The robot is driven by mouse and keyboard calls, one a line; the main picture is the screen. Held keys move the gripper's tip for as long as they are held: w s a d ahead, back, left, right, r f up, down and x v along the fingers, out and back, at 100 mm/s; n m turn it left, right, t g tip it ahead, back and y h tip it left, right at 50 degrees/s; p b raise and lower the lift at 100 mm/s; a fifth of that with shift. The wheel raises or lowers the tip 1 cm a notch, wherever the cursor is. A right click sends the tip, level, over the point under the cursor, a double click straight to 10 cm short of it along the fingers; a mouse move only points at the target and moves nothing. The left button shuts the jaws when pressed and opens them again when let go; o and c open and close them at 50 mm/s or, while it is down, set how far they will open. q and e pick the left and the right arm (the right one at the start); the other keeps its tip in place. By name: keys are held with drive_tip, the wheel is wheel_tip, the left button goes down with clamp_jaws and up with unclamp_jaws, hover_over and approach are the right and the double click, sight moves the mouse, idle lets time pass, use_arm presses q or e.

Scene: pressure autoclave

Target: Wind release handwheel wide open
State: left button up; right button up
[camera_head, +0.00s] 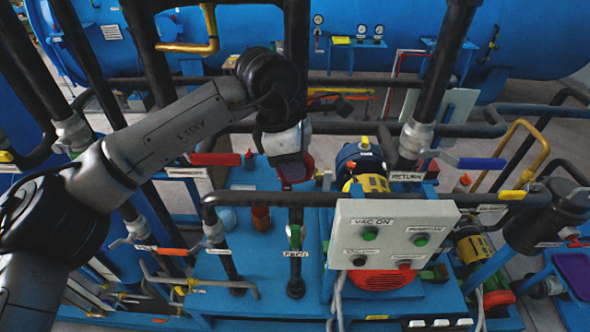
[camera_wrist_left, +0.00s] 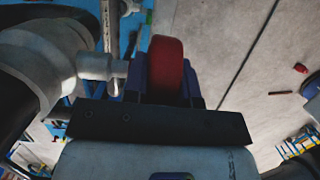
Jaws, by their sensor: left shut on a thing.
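The release handwheel (camera_wrist_left: 165,58) is a red wheel seen nearly edge-on in the left wrist view. It sits on a short pale stem from a grey valve body (camera_wrist_left: 40,62) on a dark pipe. My left gripper (camera_head: 293,174) is at the valve on the middle upright pipe in the head view. In the left wrist view its two dark blue fingers (camera_wrist_left: 164,82) lie on either side of the red wheel and are shut on it. In the head view the gripper and wrist hide most of the wheel. My right gripper is not in view.
A control box (camera_head: 393,235) labelled VAC ON stands right of the gripper. A red lever (camera_head: 215,159) is left of it, and a blue lever (camera_head: 482,163) is at the right. Black pipes run closely around the arm. A large blue tank (camera_head: 420,40) lies behind.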

use_arm(q)
drive_tip(key=h+b, duration=0.3)
drive_tip(key=shift+a+f, duration=0.15)
drive_tip(key=shift+f, duration=0.05)
drive_tip(key=shift+r+h+b, duration=0.15)
drive_tip(key=shift+h+b, duration=0.4)
drive_tip(key=shift+h, duration=0.05)
drive_tip(key=o, duration=0.9)
drive_tip(key=shift+r, duration=0.1)
drive_tip(key=v, duration=1.3)
drive_tip(key=shift+a+r+b, duration=0.25)
drive_tip(key=shift+a+b, duration=0.05)
